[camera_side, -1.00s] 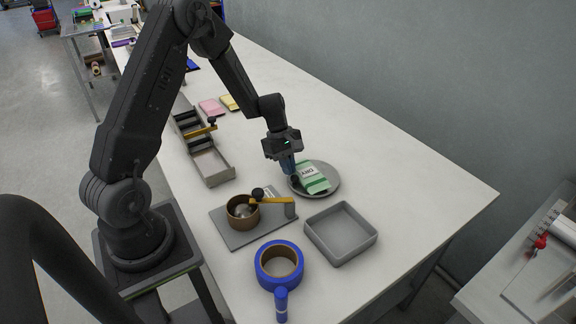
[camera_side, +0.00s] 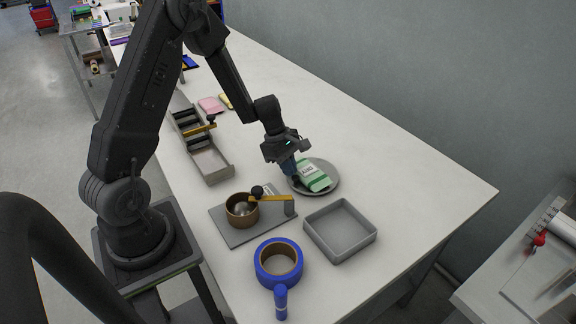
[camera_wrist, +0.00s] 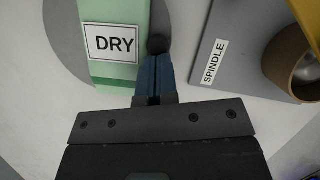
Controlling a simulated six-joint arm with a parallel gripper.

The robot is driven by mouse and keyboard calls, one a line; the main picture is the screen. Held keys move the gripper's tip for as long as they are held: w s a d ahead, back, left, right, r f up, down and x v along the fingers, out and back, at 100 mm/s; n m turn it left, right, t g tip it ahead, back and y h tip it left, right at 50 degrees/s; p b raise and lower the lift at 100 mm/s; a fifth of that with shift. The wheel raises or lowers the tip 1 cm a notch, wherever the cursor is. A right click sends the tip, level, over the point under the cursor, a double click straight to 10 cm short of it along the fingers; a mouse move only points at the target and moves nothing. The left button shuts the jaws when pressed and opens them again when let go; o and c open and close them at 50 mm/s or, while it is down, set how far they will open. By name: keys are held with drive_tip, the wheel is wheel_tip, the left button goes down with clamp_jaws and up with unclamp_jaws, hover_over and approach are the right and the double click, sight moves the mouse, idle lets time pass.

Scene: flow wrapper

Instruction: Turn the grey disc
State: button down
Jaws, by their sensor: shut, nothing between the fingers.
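The grey disc (camera_side: 333,189) lies flat on the table. A green and white packet (camera_side: 317,179) labelled DRY lies on top and hides part of it. In the wrist view the packet (camera_wrist: 117,72) is left of the fingers, and the disc (camera_wrist: 66,35) shows beyond it. A dark round knob (camera_wrist: 158,44) is by the packet's right side. My gripper (camera_side: 293,173) has its blue fingers shut and pointing down over the disc's left edge. In the wrist view the fingertips (camera_wrist: 153,58) appear right at the knob; I cannot tell whether they touch it.
A plate labelled SPINDLE (camera_wrist: 238,50) with a brown cup (camera_side: 240,213) and yellow arm (camera_side: 271,199) is close, at lower left of the disc. The table right of the disc is clear.

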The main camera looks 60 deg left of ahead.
sight(312, 185)
drive_tip(key=shift+s+d+n+t+y, duration=0.15)
drive_tip(key=shift+d+n+t+y, duration=0.25)
drive_tip(key=shift+d+n, duration=0.85)
drive_tip(key=shift+d+n+t, duration=0.25)
drive_tip(key=shift+d+n, duration=0.1)
drive_tip(key=shift+n, duration=0.5)
drive_tip(key=shift+d+n+t, duration=0.25)
drive_tip(key=shift+d+n, duration=0.05)
drive_tip(key=shift+n, duration=0.5)
drive_tip(key=shift+w+d+n+t+y, duration=0.3)
drive_tip(key=shift+d+n, duration=0.2)
drive_tip(key=shift+n, duration=0.3)
drive_tip(key=shift+w+d+n+t+y, duration=0.1)
drive_tip(key=shift+w+d+n+y, duration=0.1)
drive_tip(key=shift+d+n+y, duration=0.45)
drive_tip(key=shift+w+d+n+y, duration=0.15)
drive_tip(key=shift+w+d+n, duration=0.1)
drive_tip(key=shift+n, duration=0.5)
drive_tip(key=shift+w+d+n+y, duration=0.1)
drive_tip(key=shift+w+n, duration=0.15)
drive_tip(key=shift+n, duration=0.45)
drive_tip(key=shift+d, duration=0.1)
